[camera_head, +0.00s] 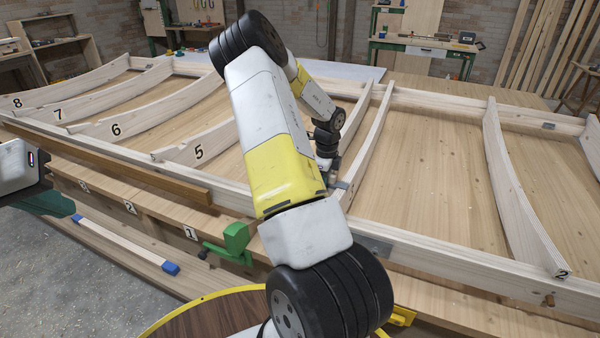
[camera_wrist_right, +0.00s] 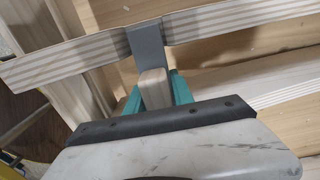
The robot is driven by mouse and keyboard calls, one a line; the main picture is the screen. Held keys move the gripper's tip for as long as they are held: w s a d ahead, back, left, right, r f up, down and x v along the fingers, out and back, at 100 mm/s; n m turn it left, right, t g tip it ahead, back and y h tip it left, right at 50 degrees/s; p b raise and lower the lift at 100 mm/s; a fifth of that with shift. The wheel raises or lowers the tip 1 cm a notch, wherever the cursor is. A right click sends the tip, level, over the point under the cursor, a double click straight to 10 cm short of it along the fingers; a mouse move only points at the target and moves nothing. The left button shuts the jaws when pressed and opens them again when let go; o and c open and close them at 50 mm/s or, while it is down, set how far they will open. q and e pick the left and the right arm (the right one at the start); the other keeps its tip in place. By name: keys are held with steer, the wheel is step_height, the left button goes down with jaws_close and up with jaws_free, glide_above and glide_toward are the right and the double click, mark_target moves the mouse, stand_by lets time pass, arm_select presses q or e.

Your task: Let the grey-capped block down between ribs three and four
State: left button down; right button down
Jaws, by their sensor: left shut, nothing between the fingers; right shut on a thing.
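My right gripper (camera_wrist_right: 156,90) is shut on the grey-capped block in the right wrist view. The pale wooden block (camera_wrist_right: 155,88) shows between the teal fingers, and its grey cap (camera_wrist_right: 147,42) overlaps the edge of a pale layered rib (camera_wrist_right: 80,60). I cannot tell whether cap and rib touch. In the head view my right arm reaches down at two close ribs, one of them this curved rib (camera_head: 371,140); their numbers are hidden behind the arm, and the block is barely visible. My left gripper (camera_head: 52,203) is shut and empty at the left edge.
Ribs marked 5 (camera_head: 197,150), 6 (camera_head: 150,121), 7 and 8 stand to the left, rib 2 (camera_head: 515,190) to the right. A green clamp (camera_head: 236,240) sits on the front edge. A yellow-rimmed round top (camera_head: 195,315) is in front. A workbench (camera_head: 425,46) stands behind.

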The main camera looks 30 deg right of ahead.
steer(key=shift+f, duration=0.2)
steer(key=c, duration=1)
jaws_free()
steer(key=shift+r, duration=0.1)
step_height(320, 180, up, 8)
steer(key=shift+f, duration=0.2)
